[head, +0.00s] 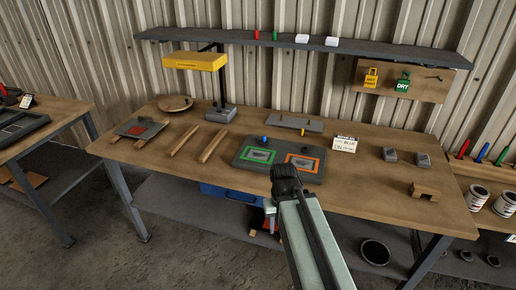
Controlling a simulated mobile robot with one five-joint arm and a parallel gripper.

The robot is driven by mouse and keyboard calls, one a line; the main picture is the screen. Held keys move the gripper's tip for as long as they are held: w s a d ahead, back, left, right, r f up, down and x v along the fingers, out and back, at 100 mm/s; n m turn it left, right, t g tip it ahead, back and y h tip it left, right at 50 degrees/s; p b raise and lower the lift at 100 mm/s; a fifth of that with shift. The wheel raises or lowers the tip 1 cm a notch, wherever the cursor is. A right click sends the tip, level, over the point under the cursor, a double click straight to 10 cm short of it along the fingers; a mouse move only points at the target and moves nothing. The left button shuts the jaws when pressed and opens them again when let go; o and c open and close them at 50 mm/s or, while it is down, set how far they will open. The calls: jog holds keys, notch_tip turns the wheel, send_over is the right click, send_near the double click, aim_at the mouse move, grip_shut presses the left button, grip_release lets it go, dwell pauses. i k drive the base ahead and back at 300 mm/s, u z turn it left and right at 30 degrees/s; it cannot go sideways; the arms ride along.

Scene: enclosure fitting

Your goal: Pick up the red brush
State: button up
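A slim red upright item (463,149), which looks like the red brush, stands at the far right in the head view. My gripper (285,172) is at the middle of the view, seen from behind over the front edge of the workbench. It is well to the left of the red item and apart from it. Its fingers are dark and bunched together, so their opening and anything between them cannot be made out.
The workbench (345,195) holds a dark panel (240,158) with green and orange frames, a yellow-headed lamp (195,61), wooden strips and small blocks. Paint cans (477,197) stand on the right. A shelf (400,50) runs along the wall. Floor is free at the front left.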

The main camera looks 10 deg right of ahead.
aim_at(466, 143)
jog(key=u, duration=0.1)
jog(key=i, duration=0.5)
jog(key=z, duration=0.1)
jog(key=k, duration=0.5)
jog(key=z, duration=2.85)
jog(key=k, duration=0.85)
jog(key=u, duration=0.95)
jog(key=i, duration=1)
jog(key=u, duration=0.05)
